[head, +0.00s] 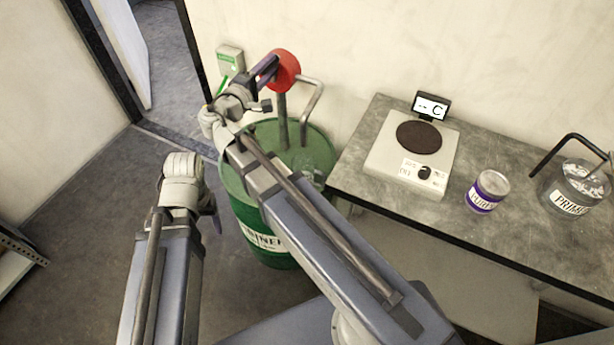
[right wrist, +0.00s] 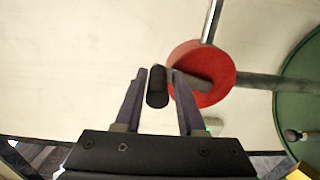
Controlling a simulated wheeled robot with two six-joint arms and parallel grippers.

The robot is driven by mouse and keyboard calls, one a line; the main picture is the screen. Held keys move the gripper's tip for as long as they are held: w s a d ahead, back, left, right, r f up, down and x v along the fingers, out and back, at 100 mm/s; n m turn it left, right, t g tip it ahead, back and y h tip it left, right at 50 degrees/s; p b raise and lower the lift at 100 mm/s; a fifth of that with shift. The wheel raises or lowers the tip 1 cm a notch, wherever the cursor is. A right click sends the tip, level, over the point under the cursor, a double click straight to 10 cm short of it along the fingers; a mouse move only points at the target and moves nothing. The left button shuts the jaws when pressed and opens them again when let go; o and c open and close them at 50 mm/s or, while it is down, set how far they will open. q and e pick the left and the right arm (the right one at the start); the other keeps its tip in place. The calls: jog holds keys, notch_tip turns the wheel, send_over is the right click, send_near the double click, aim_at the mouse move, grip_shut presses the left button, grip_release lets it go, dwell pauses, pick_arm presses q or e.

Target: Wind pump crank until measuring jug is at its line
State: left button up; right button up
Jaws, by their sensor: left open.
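The pump's red round body (head: 284,70) stands on a post on the green drum (head: 262,130); it also shows in the right wrist view (right wrist: 203,72). Its crank ends in a black handle (right wrist: 157,88). My right gripper (right wrist: 160,76) is open, with one finger on each side of the handle and small gaps visible. In the head view the right gripper (head: 264,72) is beside the red body. A clear vessel, possibly the measuring jug (head: 314,172), is partly hidden by my right arm; its level and line cannot be read. My left gripper (head: 206,202) is low, left of the drum, its fingers mostly hidden.
A bent metal pipe (head: 313,100) rises beside the pump. A green-and-white box (head: 230,60) is on the wall. Floor (head: 90,230) is clear at left.

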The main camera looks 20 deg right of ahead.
jog(key=shift+o, duration=0.6)
jog(key=shift+w+a+r, duration=0.15)
jog(key=shift+w, duration=0.05)
jog(key=shift+c, duration=0.4)
grip_shut()
